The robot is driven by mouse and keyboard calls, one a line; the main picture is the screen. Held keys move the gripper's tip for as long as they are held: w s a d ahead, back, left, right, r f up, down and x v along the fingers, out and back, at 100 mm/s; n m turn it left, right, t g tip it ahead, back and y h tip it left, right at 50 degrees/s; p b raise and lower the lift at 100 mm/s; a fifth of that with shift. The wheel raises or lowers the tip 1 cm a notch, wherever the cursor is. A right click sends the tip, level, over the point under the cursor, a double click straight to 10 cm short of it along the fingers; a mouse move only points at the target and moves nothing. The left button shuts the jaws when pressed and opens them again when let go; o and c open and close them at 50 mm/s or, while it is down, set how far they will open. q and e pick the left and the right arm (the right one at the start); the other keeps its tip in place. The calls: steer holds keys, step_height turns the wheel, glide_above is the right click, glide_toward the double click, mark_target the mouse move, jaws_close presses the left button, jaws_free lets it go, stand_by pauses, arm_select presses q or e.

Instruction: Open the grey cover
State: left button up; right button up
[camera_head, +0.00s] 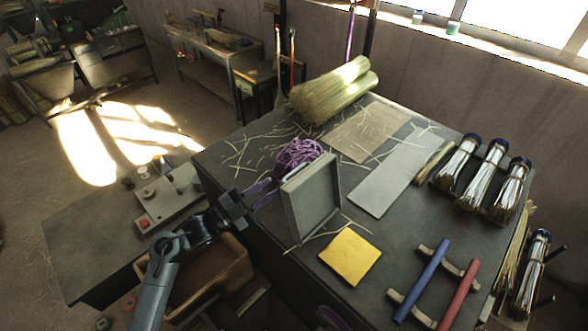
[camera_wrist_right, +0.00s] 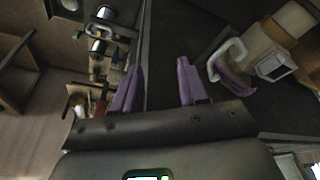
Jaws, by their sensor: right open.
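Nothing shows between these fingers. My right gripper (camera_wrist_right: 157,82) is open and empty in the right wrist view.
A purple twine ball (camera_head: 298,156) sits behind the cover. A yellow square (camera_head: 350,256) lies in front, right of it. Also on the table are a straw bundle (camera_head: 333,91), a grey plate (camera_head: 394,172), a blue rod (camera_head: 420,279), a red rod (camera_head: 459,295) and bound brushes (camera_head: 509,189).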

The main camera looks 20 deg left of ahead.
mark_target(297, 169)
arm_select(q)
steer(key=p+x, duration=0.2)
steer(key=x, duration=0.6)
steer(key=shift+p, duration=0.3)
steer(key=shift+w+d+r, duration=0.1)
steer(key=shift+w+d, duration=0.35)
steer(key=shift+w, duration=0.15)
steer(key=shift+c, duration=0.4)
jaws_close()
